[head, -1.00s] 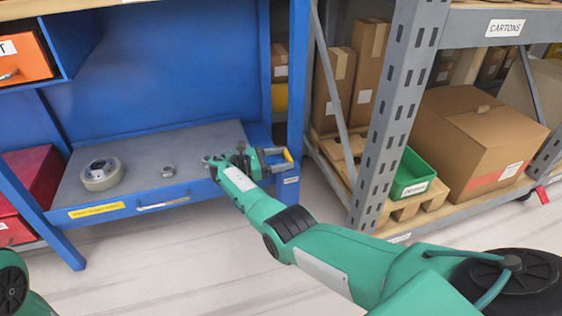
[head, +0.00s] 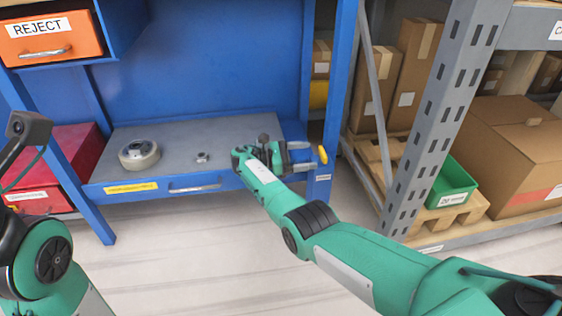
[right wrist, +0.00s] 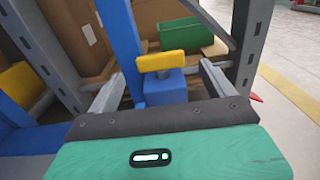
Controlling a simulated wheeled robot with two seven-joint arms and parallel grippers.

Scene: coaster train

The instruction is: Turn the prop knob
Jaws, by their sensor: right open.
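The prop knob is a yellow bar-shaped handle (right wrist: 160,61) on a small blue block (right wrist: 165,88) at the right end of the blue workbench. In the head view, the yellow knob (head: 323,155) shows just past my right fingertips. My right gripper (head: 310,156) is open and points right toward it. In the right wrist view, the open fingers (right wrist: 163,76) stand left and right of the knob's stem and block, with clear gaps; I cannot tell whether the tips reach it in depth. My left arm shows at the left edge, but its fingers do not.
The bench shelf (head: 130,203) holds a roll of tape (head: 139,154) and a small metal nut (head: 202,157). A blue post (head: 340,90) rises beside the knob. A grey rack upright (head: 432,120) and a green bin (head: 450,185) stand to the right.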

